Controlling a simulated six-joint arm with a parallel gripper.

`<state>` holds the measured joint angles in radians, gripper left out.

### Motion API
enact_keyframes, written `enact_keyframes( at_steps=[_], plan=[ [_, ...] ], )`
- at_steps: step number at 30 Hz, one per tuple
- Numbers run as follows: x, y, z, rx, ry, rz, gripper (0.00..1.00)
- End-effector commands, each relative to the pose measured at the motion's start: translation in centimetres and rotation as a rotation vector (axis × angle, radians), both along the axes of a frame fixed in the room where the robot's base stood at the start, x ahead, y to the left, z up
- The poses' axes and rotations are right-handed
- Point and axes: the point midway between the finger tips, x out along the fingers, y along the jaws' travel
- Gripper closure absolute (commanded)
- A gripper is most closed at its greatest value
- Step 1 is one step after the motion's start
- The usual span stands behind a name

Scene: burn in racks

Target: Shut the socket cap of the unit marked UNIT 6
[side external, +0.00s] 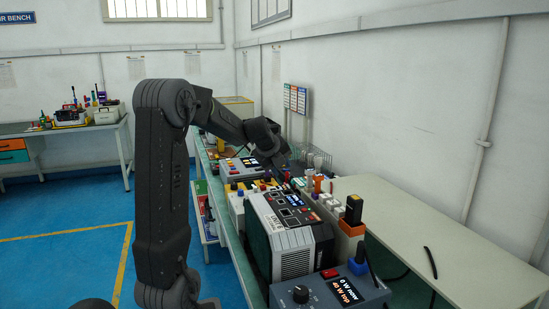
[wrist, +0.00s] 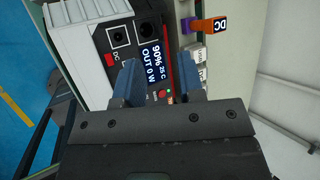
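My gripper (wrist: 158,80) points down over a pale grey unit (wrist: 72,60) with a dark panel. Its two blue fingers are apart with nothing held between them. I cannot make out a UNIT 6 mark or a socket cap there. In the side external view my gripper (side external: 285,177) is small and dark above the row of units; its fingers are hard to see. A nearer white unit (side external: 290,240) carries a label too small to read surely.
In the side external view a grey box with a knob and display (side external: 330,290) is nearest. The pale table (side external: 430,225) at right is mostly clear, bearing a black cable.

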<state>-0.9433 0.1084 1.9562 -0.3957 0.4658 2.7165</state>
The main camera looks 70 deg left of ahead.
Motion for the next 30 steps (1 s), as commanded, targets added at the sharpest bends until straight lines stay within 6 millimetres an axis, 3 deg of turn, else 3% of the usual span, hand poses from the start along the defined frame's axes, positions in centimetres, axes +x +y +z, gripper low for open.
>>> enact_keyframes(
  at_steps=[3, 9, 20, 21, 24, 30],
  plan=[
    [-1.2, -0.9, 1.9, 0.002, -0.001, 0.002, 0.64],
    [-2.3, -1.7, 3.7, 0.0, 0.0, 0.0, 0.64],
    [-2.5, -1.9, 4.1, -0.001, 0.001, 0.0, 0.64],
    [-2.5, -1.9, 4.0, -0.002, 0.001, 0.001, 0.61],
    [-2.1, -1.7, 4.2, -0.026, -0.003, 0.016, 0.52],
    [0.5, -0.2, 5.3, -0.244, -0.015, 0.195, 0.52]
  ],
)
